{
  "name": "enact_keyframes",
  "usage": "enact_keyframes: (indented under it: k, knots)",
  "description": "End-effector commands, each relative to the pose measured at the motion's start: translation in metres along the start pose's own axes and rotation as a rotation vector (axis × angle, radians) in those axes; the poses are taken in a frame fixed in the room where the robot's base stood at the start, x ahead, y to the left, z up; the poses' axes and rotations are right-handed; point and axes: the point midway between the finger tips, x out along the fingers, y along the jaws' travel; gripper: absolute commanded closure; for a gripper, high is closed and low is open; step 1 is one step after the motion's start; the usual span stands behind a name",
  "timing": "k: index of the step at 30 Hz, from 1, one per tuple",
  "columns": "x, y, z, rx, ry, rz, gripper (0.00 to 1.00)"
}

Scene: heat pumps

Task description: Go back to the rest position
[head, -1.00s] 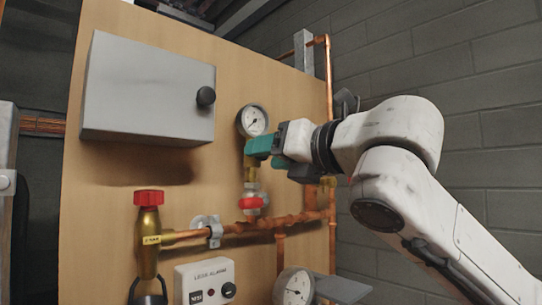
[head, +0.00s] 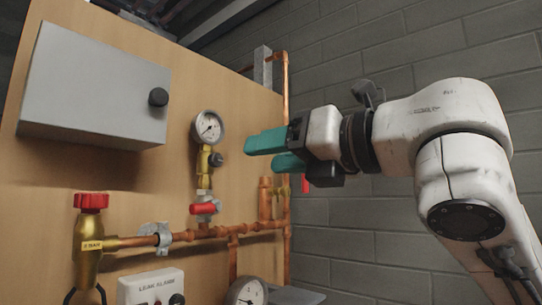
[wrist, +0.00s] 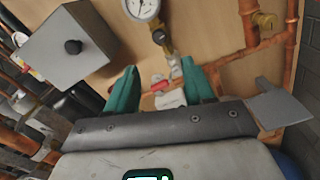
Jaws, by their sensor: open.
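My gripper (head: 268,152) has teal fingers and is in front of the right part of the wooden panel in the head view. It points left, to the right of the upper pressure gauge (head: 208,127), and is clear of it. In the wrist view the two teal fingers (wrist: 160,92) stand apart with nothing between them. A red-handled valve (wrist: 160,85) shows beyond the gap. The rest position itself is not marked in either view.
A grey box (head: 95,85) with a black knob hangs on the panel. Copper pipes (head: 240,230), a brass valve with a red cap (head: 90,202), a leak alarm box (head: 150,288) and a lower gauge (head: 247,292) are below. Free space lies before the brick wall (head: 340,215).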

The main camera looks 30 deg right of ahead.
Motion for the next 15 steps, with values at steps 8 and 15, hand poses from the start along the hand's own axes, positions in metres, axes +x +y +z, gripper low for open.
enact_keyframes:
  k: [8,15]
  knots:
    - [0.000,0.000,0.000,0.000,0.000,0.000,0.47]
    - [0.004,-0.014,-0.006,0.173,-0.022,0.022,0.47]
